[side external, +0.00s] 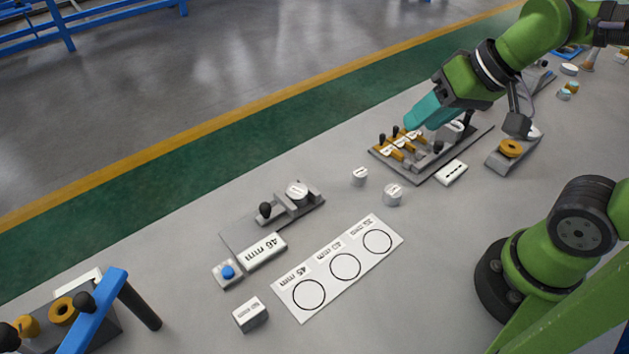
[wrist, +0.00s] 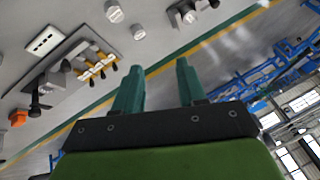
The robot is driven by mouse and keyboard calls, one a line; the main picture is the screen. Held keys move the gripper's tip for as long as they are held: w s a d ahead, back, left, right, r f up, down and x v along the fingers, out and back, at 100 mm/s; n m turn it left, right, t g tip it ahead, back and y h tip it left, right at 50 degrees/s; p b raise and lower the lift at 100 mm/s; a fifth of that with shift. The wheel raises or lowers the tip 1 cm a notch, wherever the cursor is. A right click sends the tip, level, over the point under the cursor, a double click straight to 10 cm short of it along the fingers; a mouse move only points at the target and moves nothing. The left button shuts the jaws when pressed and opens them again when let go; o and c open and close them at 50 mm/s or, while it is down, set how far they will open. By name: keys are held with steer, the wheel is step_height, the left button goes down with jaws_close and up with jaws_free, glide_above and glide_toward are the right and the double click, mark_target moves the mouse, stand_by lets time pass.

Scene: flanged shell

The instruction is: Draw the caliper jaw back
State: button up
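The caliper (side external: 238,237) is a flat grey plate in the middle of the side view. Its jaw slide carries a black knob (side external: 265,210). A white marked cylinder (side external: 297,191) sits at the jaw end; whether the jaw touches it I cannot tell. A display block reading 46 mm (side external: 262,251) stands in front of the plate. My gripper (side external: 416,120) is in the air near the clamp fixture, to the right of and well apart from the caliper. In the wrist view its two teal fingers (wrist: 159,68) are apart with nothing between them. Part of the caliper (wrist: 183,14) shows at the top there.
The clamp fixture (side external: 425,172) has several black-knobbed levers. Two loose white cylinders (side external: 359,177) (side external: 392,195) stand between it and the caliper. A sheet with three circles (side external: 325,312), a blue-button box (side external: 227,274) and a small white block (side external: 250,314) lie in front.

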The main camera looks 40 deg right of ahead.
steer(key=shift+o, duration=0.5)
steer(key=w+a+n+g, duration=0.2)
steer(key=w+a+n, duration=0.5)
steer(key=shift+f+g, duration=0.4)
steer(key=n+g+h, duration=0.2)
steer(key=n+g, duration=0.1)
steer(key=n, duration=2.4)
glide_above(264, 205)
step_height(264, 205, down, 3)
steer(key=shift+n, duration=0.3)
step_height(264, 205, down, 17)
steer(key=shift+f, duration=0.1)
steer(key=shift+c, duration=0.4)
jaws_close()
